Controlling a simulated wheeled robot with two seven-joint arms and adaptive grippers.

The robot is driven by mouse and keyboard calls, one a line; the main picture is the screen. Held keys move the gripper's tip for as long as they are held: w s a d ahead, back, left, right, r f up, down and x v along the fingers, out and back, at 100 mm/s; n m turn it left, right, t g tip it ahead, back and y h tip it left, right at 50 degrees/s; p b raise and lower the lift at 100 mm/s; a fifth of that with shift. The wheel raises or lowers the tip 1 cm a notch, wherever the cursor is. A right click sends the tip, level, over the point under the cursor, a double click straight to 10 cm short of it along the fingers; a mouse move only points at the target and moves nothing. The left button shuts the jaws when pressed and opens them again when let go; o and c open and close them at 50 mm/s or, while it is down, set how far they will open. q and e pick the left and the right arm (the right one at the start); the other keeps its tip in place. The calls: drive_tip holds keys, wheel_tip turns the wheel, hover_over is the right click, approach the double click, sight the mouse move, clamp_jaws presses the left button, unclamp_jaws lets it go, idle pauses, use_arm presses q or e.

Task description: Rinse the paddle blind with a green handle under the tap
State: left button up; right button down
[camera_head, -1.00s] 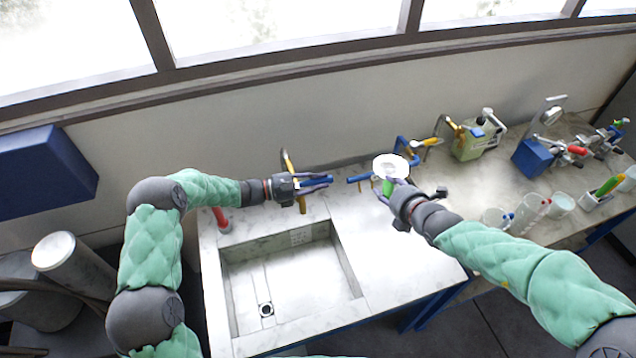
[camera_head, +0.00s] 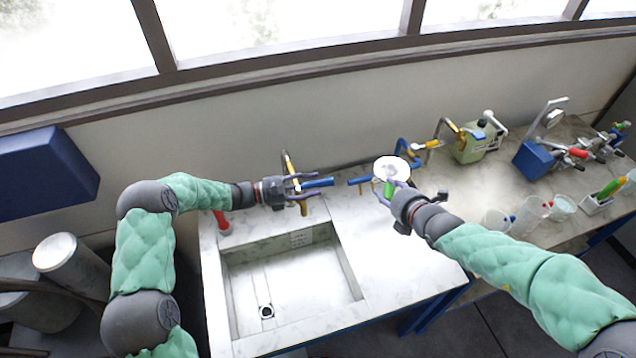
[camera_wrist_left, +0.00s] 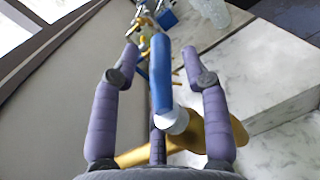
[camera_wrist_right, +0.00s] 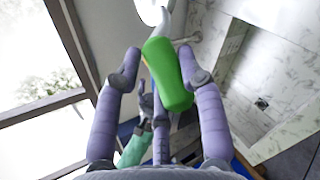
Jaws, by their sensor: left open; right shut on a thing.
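The paddle blind is a white disc (camera_head: 391,169) with a green handle (camera_head: 389,188). My right gripper (camera_head: 393,192) is shut on the green handle and holds it above the counter, right of the sink; the handle fills the middle of the right wrist view (camera_wrist_right: 168,75). The tap (camera_head: 294,185) is a brass fitting with a blue lever (camera_head: 319,182) behind the sink. My left gripper (camera_head: 305,186) is open around the lever, whose blue length runs between the fingers in the left wrist view (camera_wrist_left: 160,75). I cannot tell if the fingers touch it. No water is visible.
The sink basin (camera_head: 290,285) is empty, with a drain (camera_head: 266,311). A red-handled object (camera_head: 222,221) stands at its left back corner. Beakers (camera_head: 534,209), a green container (camera_head: 478,142) and a blue block (camera_head: 536,158) stand on the bench at right.

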use_arm(q)
drive_tip(key=v, duration=0.9)
drive_tip(key=shift+a, duration=0.1)
